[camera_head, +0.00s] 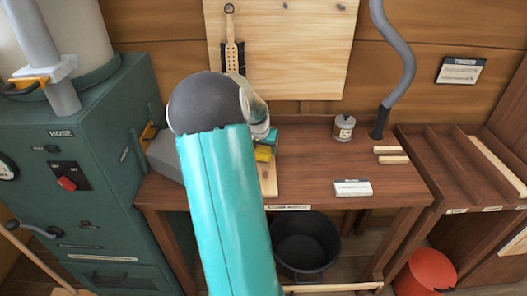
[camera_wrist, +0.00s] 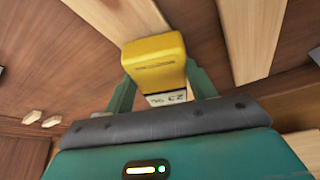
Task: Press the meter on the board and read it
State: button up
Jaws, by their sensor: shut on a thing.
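The yellow meter (camera_wrist: 155,58) is between the two green fingers of my gripper (camera_wrist: 162,84), which is shut on it. Its small pale display (camera_wrist: 166,98) faces the wrist camera; it shows dark characters that look like 23 and a percent sign. In the head view the meter (camera_head: 264,154) is partly hidden by my gripper (camera_head: 268,140). It is at the far end of a pale board (camera_head: 268,182) on the bench. In the wrist view a pale board (camera_wrist: 115,18) runs up to the meter; I cannot tell whether they touch.
The brown bench (camera_head: 310,165) also holds a lidded tin (camera_head: 344,127), a white label block (camera_head: 352,188) and two small wood pieces (camera_head: 391,155). A green cabinet (camera_head: 95,140) stands left, a slatted rack (camera_head: 450,165) right. A black bucket (camera_head: 304,245) is below.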

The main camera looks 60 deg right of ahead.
aim_at(263, 149)
jog(key=shift+r, duration=3.05)
